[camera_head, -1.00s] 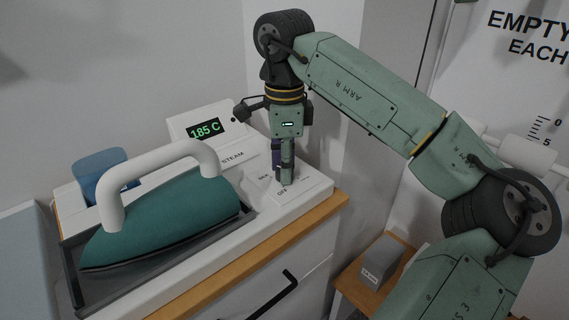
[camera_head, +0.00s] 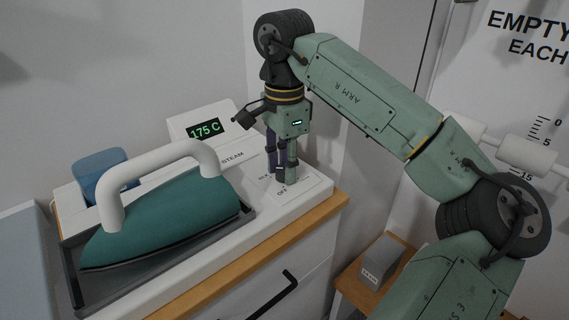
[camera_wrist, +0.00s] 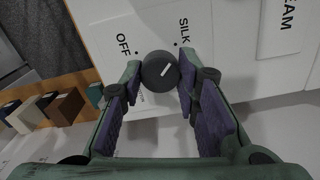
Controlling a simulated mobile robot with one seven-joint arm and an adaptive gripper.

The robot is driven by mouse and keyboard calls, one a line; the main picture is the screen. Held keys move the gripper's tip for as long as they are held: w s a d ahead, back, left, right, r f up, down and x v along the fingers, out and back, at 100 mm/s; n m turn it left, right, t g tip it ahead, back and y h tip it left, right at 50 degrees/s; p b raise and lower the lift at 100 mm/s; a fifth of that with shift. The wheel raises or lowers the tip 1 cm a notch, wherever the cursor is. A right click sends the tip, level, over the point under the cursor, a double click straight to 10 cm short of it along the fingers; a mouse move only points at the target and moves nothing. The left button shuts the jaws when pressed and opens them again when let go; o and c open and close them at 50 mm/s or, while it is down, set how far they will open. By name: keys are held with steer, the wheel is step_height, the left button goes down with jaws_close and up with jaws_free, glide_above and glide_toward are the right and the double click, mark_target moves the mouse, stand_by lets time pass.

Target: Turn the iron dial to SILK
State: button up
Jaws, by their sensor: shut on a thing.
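The dark round dial (camera_wrist: 160,72) sits on the white panel between my fingertips in the wrist view. Its short white mark slants, its right end a little higher; it does not line up with the dot under SILK (camera_wrist: 184,30). OFF (camera_wrist: 123,45) is printed to the left of SILK. My gripper (camera_head: 281,172) points down at the panel and is shut on the dial, one finger on each side. In the head view the fingers mostly hide the dial. The green display (camera_head: 204,129) reads 175 C.
The teal iron (camera_head: 165,220) with its white handle rests in a dark tray left of my gripper. A blue translucent container (camera_head: 100,163) stands behind it. A wall is close behind my gripper. A grey block (camera_head: 383,262) sits on a low wooden shelf at right.

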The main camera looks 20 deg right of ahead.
steer(key=o, duration=1.2)
steer(key=shift+c, duration=0.2)
step_height(320, 180, up, 12)
